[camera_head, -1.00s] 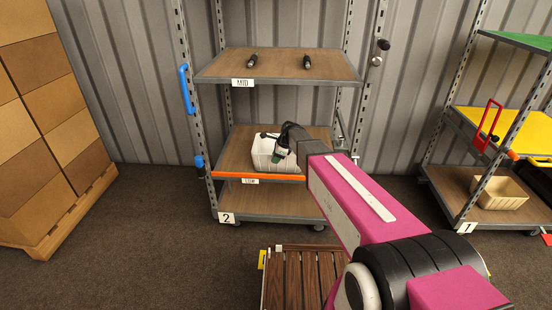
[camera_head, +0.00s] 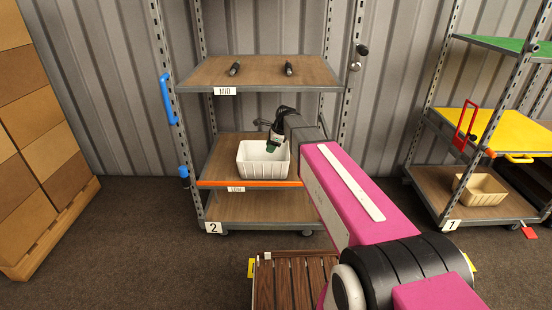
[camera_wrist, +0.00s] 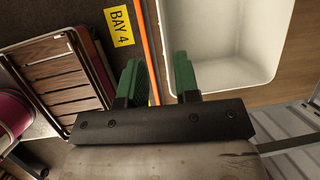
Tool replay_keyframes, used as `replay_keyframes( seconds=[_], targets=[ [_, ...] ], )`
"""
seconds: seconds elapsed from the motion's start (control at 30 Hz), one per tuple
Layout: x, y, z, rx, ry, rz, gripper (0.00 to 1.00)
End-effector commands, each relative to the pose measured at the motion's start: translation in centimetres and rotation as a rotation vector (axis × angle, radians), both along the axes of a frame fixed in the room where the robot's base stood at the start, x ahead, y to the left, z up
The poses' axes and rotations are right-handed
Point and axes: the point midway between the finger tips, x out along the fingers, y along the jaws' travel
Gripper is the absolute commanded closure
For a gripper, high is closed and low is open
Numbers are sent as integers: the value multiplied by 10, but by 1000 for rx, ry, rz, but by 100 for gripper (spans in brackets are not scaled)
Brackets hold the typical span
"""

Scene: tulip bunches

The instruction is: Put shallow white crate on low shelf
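The shallow white crate (camera_head: 262,172) looks level on the low shelf (camera_head: 218,170), the orange-edged board of rack 2 labelled LOW. My gripper (camera_head: 272,145) is at the crate's back right part, with its dark body above the rim. In the wrist view, the green fingers (camera_wrist: 158,78) are apart, with a clear gap between them. The white crate (camera_wrist: 225,70) fills the upper right there, and its near wall lies close to the right finger. The fingers do not appear pressed on the wall. My arm hides the shelf right of the crate.
The MID shelf (camera_head: 262,72) with two dark handles is above the crate. Rack posts stand at both sides. A slatted wooden surface (camera_head: 290,280) is in front. Rack 1 (camera_head: 440,190) with a beige crate (camera_head: 480,190) is at right, stacked boxes (camera_head: 35,150) at left.

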Motion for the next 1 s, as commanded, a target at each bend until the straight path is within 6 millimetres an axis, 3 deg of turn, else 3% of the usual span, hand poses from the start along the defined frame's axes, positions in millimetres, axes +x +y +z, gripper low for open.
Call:
replay_keyframes(
  seconds=[0.17,0.27,0.7,0.83,1.0],
  targets=[
    [-28,-23,-14,-54,-43,130,70],
    [-54,-46,-27,-112,-89,281,70],
    [-198,-150,-81,-354,-214,1169,70],
    [-228,-169,-88,-382,-220,1380,70],
    [-246,-182,-92,-394,-222,1527,70]
  ],
)
